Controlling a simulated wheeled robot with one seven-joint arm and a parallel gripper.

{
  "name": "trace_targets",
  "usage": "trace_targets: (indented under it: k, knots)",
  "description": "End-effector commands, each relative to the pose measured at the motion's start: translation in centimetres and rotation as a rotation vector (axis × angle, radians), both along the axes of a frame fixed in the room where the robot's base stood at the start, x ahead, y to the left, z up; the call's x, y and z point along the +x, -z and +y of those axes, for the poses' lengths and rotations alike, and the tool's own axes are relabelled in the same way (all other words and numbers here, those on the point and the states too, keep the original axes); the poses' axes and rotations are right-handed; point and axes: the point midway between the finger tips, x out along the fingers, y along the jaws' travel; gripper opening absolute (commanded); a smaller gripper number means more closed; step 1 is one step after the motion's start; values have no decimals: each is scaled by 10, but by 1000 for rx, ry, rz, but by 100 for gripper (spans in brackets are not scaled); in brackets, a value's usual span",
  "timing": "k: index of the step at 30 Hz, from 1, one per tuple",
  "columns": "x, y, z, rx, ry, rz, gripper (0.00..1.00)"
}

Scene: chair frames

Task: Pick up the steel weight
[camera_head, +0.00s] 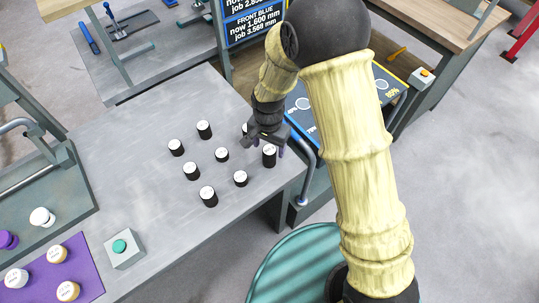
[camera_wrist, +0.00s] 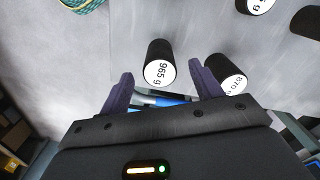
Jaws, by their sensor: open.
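Several black cylinders with white labelled tops stand upright on a grey table. None can be told as steel from its look. In the wrist view, a cylinder marked 965 g (camera_wrist: 160,50) lies in line with the gap between my fingers, and one marked 870 g (camera_wrist: 232,80) is just outside the right finger. My gripper (camera_wrist: 161,70) is open and empty, with purple fingers. In the head view, my gripper (camera_head: 262,142) is above the table's right part. A black cylinder (camera_head: 269,158) shows close by it, and another (camera_head: 245,128) is partly hidden behind it.
More black cylinders, such as this one (camera_head: 208,197), stand to the left. A purple mat (camera_head: 80,245) with pale-topped pieces, a white-topped piece (camera_head: 41,217), and a box with a green button (camera_head: 122,246) are at lower left. A dark-blue panel (camera_head: 300,120) is right of the gripper.

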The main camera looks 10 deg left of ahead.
Motion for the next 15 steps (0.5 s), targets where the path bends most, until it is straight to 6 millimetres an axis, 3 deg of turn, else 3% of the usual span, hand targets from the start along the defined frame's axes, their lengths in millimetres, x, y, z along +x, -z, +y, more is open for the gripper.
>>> trace_targets:
  k: [10, 15]
  knots:
    - [2, 40, -2, -2, 0, 3, 65]
    - [2, 50, -2, 0, 0, 0, 65]
